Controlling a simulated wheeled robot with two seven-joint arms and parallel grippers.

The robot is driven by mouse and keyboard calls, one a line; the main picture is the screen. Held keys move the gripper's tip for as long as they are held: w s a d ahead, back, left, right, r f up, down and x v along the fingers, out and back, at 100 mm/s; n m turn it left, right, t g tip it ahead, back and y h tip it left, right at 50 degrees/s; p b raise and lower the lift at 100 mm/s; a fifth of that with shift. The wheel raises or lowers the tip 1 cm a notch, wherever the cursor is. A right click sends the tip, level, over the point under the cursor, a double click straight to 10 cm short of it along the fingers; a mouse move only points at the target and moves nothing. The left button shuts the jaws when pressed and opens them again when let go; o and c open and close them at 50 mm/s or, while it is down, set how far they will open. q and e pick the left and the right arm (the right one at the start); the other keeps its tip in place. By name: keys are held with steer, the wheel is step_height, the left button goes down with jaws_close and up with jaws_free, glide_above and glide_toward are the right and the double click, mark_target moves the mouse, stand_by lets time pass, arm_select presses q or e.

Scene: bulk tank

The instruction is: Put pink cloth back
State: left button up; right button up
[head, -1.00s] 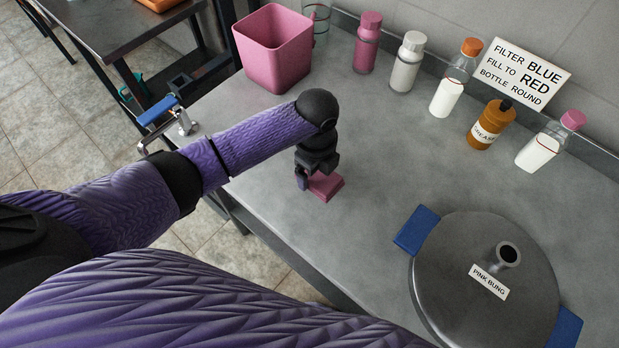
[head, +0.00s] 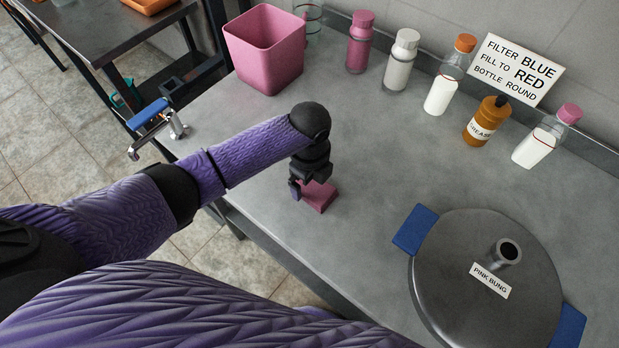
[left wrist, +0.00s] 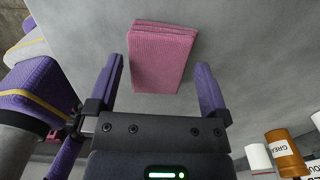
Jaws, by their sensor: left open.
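The pink cloth (head: 321,197) is a folded block on the grey bench top, in front of the pink bin. It also shows in the left wrist view (left wrist: 161,60), with layered folds along its far edge. My left gripper (head: 308,187) is directly above it and partly hides it in the head view. In the left wrist view, the gripper's two purple fingers (left wrist: 158,75) are apart, one on each side of the cloth's near end. A gap shows on both sides, wider on the right. My right gripper is not in view.
The pink bin (head: 264,50) stands open at the bench's back left. Several bottles, including a brown grease bottle (head: 487,122), line the back by a sign (head: 516,70). A round lidded tank (head: 450,260) with blue handles (head: 415,230) stands right. Bench between is clear.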

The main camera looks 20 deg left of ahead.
mark_target(310, 184)
arm_select(q)
step_height(310, 184, up, 11)
steer(key=p, duration=0.3)
steer(key=shift+f, duration=0.15)
